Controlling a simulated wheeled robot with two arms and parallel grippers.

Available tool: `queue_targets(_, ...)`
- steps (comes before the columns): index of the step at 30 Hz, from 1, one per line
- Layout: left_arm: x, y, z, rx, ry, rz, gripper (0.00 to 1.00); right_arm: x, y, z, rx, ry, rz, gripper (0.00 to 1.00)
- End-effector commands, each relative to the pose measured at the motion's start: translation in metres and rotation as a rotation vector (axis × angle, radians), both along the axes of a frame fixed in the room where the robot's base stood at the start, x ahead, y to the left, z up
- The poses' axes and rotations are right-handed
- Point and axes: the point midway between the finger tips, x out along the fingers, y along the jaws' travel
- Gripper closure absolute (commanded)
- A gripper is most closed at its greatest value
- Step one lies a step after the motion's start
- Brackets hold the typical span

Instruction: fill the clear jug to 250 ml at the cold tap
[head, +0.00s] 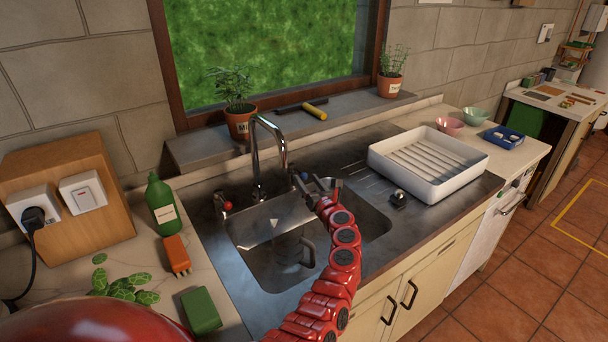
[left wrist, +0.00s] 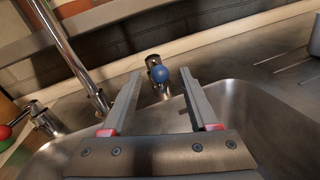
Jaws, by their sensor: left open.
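The cold tap has a blue knob (left wrist: 160,75) on a chrome stem at the back of the sink. It also shows in the head view (head: 304,177). My left gripper (head: 321,186) is open in front of it. In the left wrist view the knob appears between the two fingertips, with a gap on both sides. The clear jug (head: 285,255) seems to stand in the sink under the spout; its handle shows, but its outline and water level are hard to make out. The chrome spout (head: 256,160) arches over the sink. My right gripper is out of view.
A red-knobbed tap (head: 227,206) stands left of the spout. A white drying tray (head: 425,165) is on the right drainer. A potted plant (head: 238,121) sits on the sill.

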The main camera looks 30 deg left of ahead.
Motion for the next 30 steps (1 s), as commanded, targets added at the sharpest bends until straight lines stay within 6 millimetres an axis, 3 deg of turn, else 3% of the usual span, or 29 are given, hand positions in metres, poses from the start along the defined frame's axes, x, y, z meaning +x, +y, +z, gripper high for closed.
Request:
queue_targets(7,0.015,0.021,-0.001,0.002,0.003,-0.001,0.4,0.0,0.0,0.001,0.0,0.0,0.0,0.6)
queue_targets(19,0.017,0.026,-0.001,-0.001,0.001,0.0,0.4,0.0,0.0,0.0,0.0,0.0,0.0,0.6)
queue_targets(27,0.017,0.026,0.0,0.0,0.001,0.0,0.89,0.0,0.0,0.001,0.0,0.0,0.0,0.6)
queue_targets(29,0.017,0.026,0.0,0.0,0.001,0.0,0.99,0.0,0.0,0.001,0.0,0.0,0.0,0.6)
queue_targets(30,0.017,0.026,0.0,0.0,0.001,0.0,1.0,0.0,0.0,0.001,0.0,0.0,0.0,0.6)
